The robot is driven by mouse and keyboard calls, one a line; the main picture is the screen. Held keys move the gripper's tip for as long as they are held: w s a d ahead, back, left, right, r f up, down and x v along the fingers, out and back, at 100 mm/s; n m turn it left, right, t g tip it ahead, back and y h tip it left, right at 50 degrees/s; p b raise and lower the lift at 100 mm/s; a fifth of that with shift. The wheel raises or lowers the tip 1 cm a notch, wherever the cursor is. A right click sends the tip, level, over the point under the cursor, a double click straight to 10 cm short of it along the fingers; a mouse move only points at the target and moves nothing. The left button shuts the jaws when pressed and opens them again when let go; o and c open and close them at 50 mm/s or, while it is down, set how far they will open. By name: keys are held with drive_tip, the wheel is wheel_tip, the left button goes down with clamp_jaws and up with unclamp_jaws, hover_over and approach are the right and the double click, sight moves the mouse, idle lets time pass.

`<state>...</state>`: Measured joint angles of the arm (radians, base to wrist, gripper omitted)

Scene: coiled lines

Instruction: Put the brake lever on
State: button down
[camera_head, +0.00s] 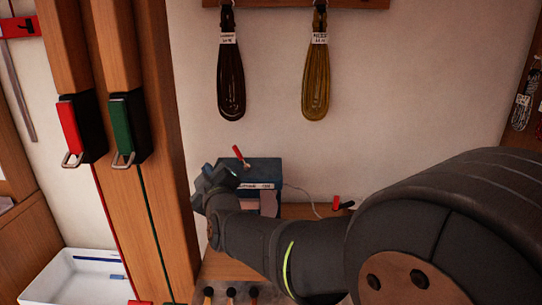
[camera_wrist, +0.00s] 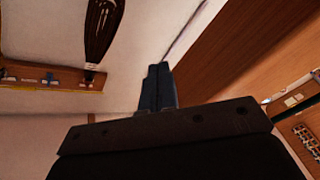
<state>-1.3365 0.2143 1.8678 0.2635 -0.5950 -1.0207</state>
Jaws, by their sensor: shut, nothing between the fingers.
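A small red-handled lever (camera_head: 239,154), which looks like the brake lever, sticks up from a dark blue-grey box (camera_head: 262,166) with a white label on its front. The lever leans to the upper left. My gripper (camera_head: 212,180) is at the left end of the box, close to the lever's base; I cannot tell whether it touches the box. In the wrist view my gripper's fingers (camera_wrist: 157,82) are together with nothing between them. The lever and box are not visible in the wrist view. My arm hides part of the box's lower front.
Wooden posts with a red-handled clamp (camera_head: 69,128) and a green-handled clamp (camera_head: 121,130) stand close left of my gripper. A dark coil (camera_head: 231,80) and an olive coil (camera_head: 316,80) hang above. A white tray (camera_head: 62,282) is lower left. A red-and-black piece (camera_head: 339,203) lies right of the box.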

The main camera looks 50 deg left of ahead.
sight(240, 157)
drive_tip(key=w+f+n+g+h, duration=0.2)
drive_tip(key=w+n, duration=0.4)
drive_tip(key=n, duration=0.8)
drive_tip(key=shift+w+a+n+h, duration=0.15)
drive_tip(key=shift+w+n+h, duration=0.15)
drive_tip(key=shift+w, duration=0.1)
drive_tip(key=x, duration=0.9)
drive_tip(key=shift+w+a, duration=0.3)
drive_tip(key=shift+w, duration=0.1)
drive_tip(key=shift+w+d+r, duration=0.35)
drive_tip(key=shift+w+d, duration=0.05)
drive_tip(key=shift+w, duration=0.15)
drive_tip(key=shift+w+d+r, duration=0.35)
drive_tip(key=shift+w, duration=0.25)
